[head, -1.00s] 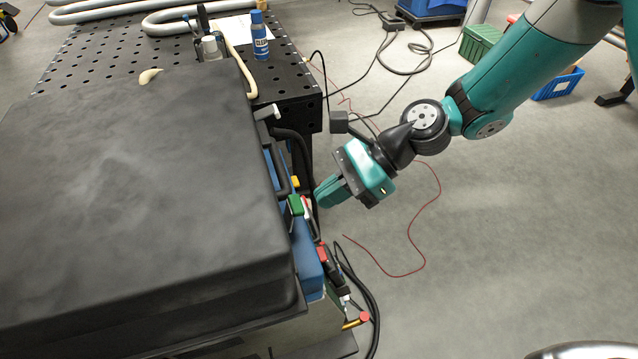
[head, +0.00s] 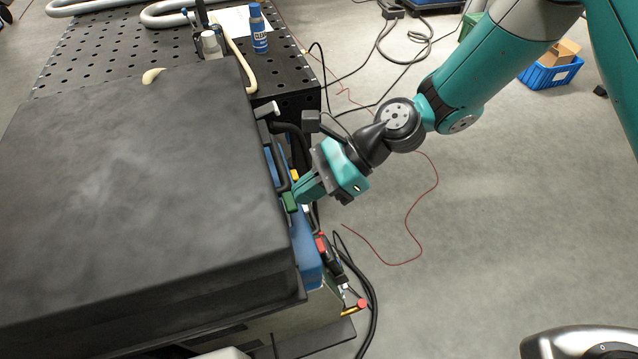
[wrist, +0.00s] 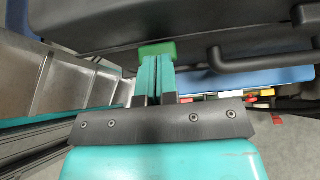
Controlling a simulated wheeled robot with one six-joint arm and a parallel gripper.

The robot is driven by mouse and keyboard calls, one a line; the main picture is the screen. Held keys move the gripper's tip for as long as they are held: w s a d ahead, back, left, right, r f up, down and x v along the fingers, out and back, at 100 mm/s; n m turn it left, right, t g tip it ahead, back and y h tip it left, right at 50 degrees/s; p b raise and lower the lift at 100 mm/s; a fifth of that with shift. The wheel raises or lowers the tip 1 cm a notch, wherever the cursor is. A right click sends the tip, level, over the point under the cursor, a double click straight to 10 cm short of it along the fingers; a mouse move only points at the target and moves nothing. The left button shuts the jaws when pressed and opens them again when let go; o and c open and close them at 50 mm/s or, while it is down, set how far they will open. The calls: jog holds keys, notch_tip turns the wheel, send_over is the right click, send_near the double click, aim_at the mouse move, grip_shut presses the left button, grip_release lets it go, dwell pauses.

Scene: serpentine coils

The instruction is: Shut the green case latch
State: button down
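The green case latch (head: 289,202) is on the front side of a blue case (head: 306,250) under a large black lid-like cover. In the wrist view the green latch (wrist: 158,49) sits right at the tips of my gripper (wrist: 157,62). My gripper (head: 299,190) reaches in from the right in the head view. Its two teal fingers lie side by side, shut, with only a thin line between them. The tips meet or nearly meet the latch, which appears in front of them rather than between them. Whether the latch is fully shut cannot be told.
A red latch (head: 321,244) and a yellow piece lie along the same case side. A black handle bar (wrist: 260,62) runs close right of the fingers in the wrist view. Black cables hang by the case. A perforated table (head: 120,50) holds a blue bottle (head: 258,30).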

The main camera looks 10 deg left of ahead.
jog(key=shift+s+a+r, duration=0.1)
jog(key=shift+s+a, duration=0.1)
jog(key=shift+r, duration=0.1)
jog(key=r+v, duration=0.1)
jog(key=v, duration=1.3)
jog(key=s+d+n+t+h+b, duration=0.5)
jog(key=s+d+n+b, duration=0.5)
jog(key=s+n, duration=0.4)
jog(key=d+n+h, duration=0.1)
jog(key=n, duration=0.4)
jog(key=shift+s+d+f+n, duration=0.2)
jog(key=shift+s+n, duration=0.15)
jog(key=shift+n, duration=0.05)
